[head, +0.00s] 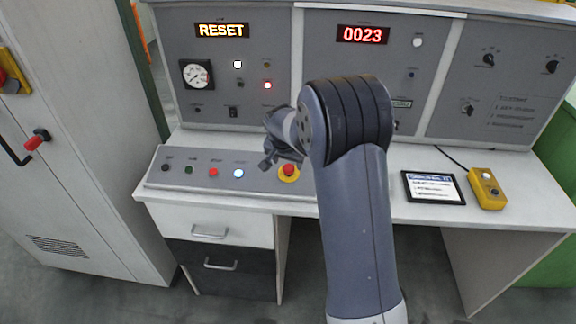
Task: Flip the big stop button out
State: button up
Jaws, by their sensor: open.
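The big stop button (289,170) is a red mushroom head on a yellow round base. It sits at the right end of the sloped grey button panel on the desk. My gripper (268,163) is open, just above and to the left of the button in the picture. My arm comes up from the lower right and bends over at the top. Part of the wrist hides the panel behind it. I cannot tell whether a finger touches the button or whether the button is pressed in.
The button panel (155,179) also carries several small buttons, one red and one lit blue. Behind stands a console with a RESET display (222,30) and a 0023 display (362,35). A tablet (433,188) and yellow pendant box (487,189) lie right. A cabinet (75,140) stands left.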

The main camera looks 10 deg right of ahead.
aim_at(289, 168)
jog(key=b+v, duration=0.1)
jog(key=v, duration=0.6)
jog(key=shift+s+r, duration=0.15)
jog(key=shift+r, duration=0.2)
jog(key=shift+f, duration=0.1)
jog(key=p+x, duration=0.2)
jog(key=x, duration=0.8)
jog(key=shift+f, duration=0.3)
jog(key=shift+w+f+p, duration=0.3)
jog(key=shift+f+p, duration=0.15)
jog(key=shift+p, duration=0.05)
